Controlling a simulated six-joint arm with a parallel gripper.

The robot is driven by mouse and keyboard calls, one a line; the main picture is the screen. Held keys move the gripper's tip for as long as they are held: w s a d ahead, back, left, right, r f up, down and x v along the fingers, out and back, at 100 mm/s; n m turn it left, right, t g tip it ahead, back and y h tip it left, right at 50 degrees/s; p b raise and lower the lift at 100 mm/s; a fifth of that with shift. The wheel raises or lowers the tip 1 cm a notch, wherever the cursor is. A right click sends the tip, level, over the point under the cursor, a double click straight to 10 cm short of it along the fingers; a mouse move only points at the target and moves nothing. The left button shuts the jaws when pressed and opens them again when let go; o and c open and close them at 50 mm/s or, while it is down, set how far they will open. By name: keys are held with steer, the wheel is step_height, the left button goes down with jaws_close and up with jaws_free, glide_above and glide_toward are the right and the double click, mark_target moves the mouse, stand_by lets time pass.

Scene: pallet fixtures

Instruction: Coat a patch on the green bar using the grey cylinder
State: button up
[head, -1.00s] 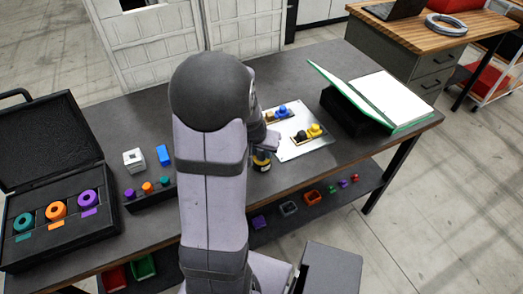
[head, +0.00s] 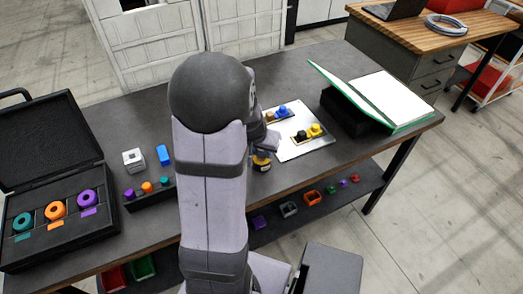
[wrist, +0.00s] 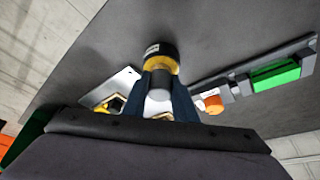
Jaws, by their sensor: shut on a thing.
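The green bar (wrist: 275,73) lies in a grey holder at the right of the wrist view; I cannot make it out in the head view. My gripper (wrist: 160,88) is shut on the light grey cylinder (wrist: 158,78), which sits between its dark fingers. Beyond the cylinder's far end is a black and yellow round piece (wrist: 160,52) with a white label. It also shows below my gripper in the head view (head: 261,162). I cannot tell whether the cylinder is joined to it or stands in it. The green bar is apart from my gripper, to its right.
A metal plate (head: 295,144) with yellow, black and blue pieces lies right of my gripper. A black rack (head: 148,200) with coloured cylinders and an open case (head: 60,245) stand left. A green-edged binder (head: 375,95) is at the right. Bare table lies behind the plate.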

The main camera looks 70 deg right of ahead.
steer(key=shift+a, duration=0.1)
stand_by(0.3)
steer(key=shift+r+p, duration=2.9)
steer(key=shift+r, duration=0.6)
steer(key=shift+w, duration=0.1)
